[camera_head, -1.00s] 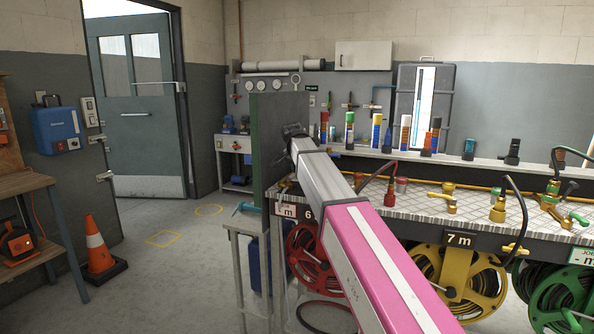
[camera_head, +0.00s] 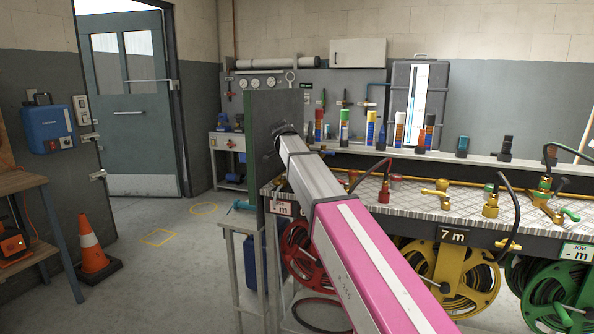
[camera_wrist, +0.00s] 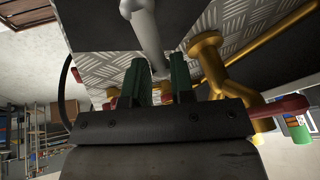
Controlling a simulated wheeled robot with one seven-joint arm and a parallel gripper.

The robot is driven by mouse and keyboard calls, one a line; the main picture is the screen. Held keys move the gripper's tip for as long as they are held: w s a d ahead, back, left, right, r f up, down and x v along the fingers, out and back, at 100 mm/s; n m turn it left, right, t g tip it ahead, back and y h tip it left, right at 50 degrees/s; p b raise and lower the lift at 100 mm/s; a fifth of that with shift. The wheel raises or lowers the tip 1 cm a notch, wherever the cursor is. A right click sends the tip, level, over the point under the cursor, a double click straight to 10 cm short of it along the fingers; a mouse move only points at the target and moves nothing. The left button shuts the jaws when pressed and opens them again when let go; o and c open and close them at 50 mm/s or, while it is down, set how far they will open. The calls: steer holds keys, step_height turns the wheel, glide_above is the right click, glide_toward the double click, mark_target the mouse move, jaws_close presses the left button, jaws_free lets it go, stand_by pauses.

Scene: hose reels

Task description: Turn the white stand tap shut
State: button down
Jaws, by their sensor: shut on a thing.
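In the wrist view the white stand tap (camera_wrist: 148,30) comes down from the top edge as a pale grey-white pipe. Its lower end runs in between the green fingers of my gripper (camera_wrist: 161,84). My gripper is shut on this pale part; the fingers hide much of the grip, so the handle's exact angle is unclear. In the head view my arm hides the white tap and my gripper.
A brass tap (camera_wrist: 212,60) with a red handle (camera_wrist: 280,107) stands close right of my fingers. In the head view the chequer-plate bench (camera_head: 420,213) carries brass taps, including a yellow-handled one (camera_head: 436,194). An orange cone (camera_head: 92,250) stands on open floor left.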

stand_by(0.4)
steer(key=c, duration=1.1)
jaws_free()
